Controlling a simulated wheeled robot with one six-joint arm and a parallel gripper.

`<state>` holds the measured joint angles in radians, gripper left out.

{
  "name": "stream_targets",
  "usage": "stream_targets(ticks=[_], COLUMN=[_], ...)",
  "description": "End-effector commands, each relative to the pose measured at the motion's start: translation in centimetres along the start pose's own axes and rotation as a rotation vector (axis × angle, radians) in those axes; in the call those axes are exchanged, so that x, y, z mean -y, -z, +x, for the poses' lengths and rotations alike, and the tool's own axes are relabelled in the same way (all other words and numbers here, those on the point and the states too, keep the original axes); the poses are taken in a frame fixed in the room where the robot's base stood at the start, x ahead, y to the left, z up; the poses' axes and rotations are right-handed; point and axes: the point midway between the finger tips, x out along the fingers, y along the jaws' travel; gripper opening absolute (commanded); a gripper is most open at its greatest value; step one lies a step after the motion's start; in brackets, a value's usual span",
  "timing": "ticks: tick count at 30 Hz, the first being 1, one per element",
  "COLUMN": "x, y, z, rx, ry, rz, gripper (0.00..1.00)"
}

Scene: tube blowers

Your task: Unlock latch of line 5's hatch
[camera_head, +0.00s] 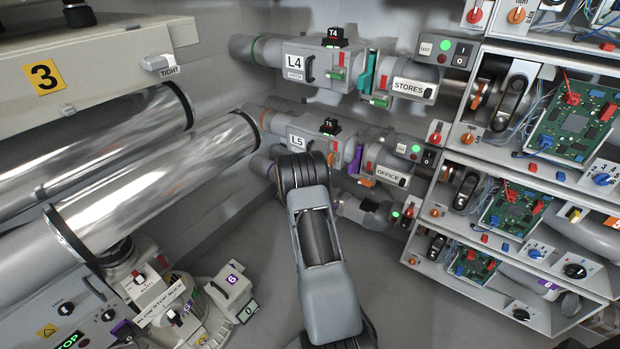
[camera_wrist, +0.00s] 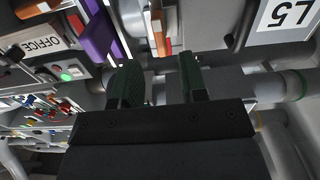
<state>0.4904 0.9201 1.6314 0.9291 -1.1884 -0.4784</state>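Line 5's box (camera_head: 298,135) hangs on the back wall in the head view, with an L5 label and a black T5 piece (camera_head: 330,127) on top. A small red piece (camera_head: 334,146) sits at its right end. In the wrist view the L5 label (camera_wrist: 288,14) shows upside down at top right. A small orange-red piece (camera_wrist: 157,30), perhaps the hatch latch, lies just beyond my gripper (camera_wrist: 160,82). My gripper's two dark green fingers are apart with nothing between them. They appear short of that piece. My arm hides the gripper and part of the box in the head view.
A purple plate (camera_wrist: 100,35) and the OFFICE unit (camera_wrist: 40,42) stand left of the fingers in the wrist view. Line 4's box (camera_head: 318,68) is above. Circuit-board shelves (camera_head: 500,195) stand right, large metal tubes (camera_head: 160,185) left. Pipes run close around my gripper.

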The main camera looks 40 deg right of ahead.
Motion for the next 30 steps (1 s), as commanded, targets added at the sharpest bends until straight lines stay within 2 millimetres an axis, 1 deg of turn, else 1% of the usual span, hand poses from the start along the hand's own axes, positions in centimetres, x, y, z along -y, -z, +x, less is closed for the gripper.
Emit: stream_targets(ticks=[1,6,12,18,30], x=[0.1,0.1,0.1,0.0,0.0], y=[0.2,0.1,0.1,0.0,0.0], z=[-1.2,-4.2,-6.5,-7.4,-7.5], rx=[0.001,0.0,-0.001,-0.001,-0.001], ry=[0.003,0.003,0.001,0.001,0.0], rz=[-0.001,0.0,0.0,0.001,0.0], gripper=[0.39,0.39,0.39,0.39,0.39])
